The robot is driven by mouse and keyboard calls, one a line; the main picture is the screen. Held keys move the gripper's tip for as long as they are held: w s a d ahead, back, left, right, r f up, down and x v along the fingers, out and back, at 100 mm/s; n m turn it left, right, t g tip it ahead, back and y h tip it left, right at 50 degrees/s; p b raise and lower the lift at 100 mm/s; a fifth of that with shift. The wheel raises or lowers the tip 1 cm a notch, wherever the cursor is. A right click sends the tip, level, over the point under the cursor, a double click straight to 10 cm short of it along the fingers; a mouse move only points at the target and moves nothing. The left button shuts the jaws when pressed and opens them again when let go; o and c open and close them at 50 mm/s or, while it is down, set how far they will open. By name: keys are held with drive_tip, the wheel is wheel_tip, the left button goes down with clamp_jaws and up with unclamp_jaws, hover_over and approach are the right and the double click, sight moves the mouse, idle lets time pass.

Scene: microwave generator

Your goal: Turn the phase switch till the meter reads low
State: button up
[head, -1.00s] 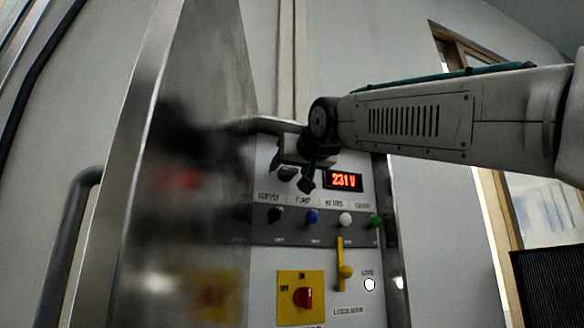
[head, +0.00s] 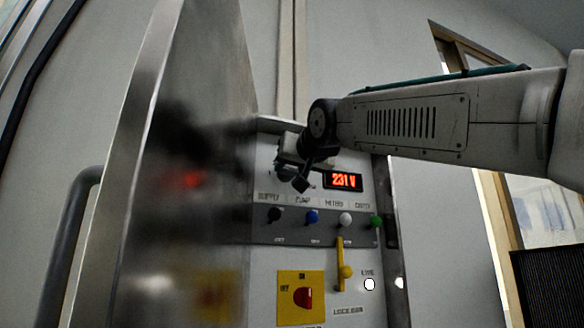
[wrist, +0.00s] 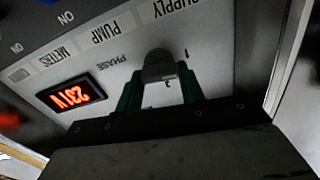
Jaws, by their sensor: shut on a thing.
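The phase switch, a dark grey knob (wrist: 158,65), sits on the grey panel beside the PHASE label in the wrist view. My gripper (wrist: 160,80) has its two green fingers on either side of the knob and is shut on it. The marks 1 and 3 show near the knob; other marks are hidden. In the head view my gripper (head: 286,172) covers the switch at the panel's upper left. The meter (head: 343,181) glows orange and reads 231 V; it shows turned over in the wrist view (wrist: 72,95).
Below lies a row of black, blue (head: 312,216), white and green toggles. Under it are a yellow lever (head: 342,265), a red rotary switch (head: 303,298) on a yellow plate and a lit white lamp (head: 369,284). An open metal door (head: 190,120) stands close on the left.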

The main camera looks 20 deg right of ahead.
drive_tip(key=shift+d+f+m, duration=0.1)
drive_tip(key=shift+m, duration=3.5)
drive_tip(key=o, duration=1)
drive_tip(key=shift+s, duration=0.1)
drive_tip(key=s, duration=0.7)
drive_tip(key=shift+s, duration=0.3)
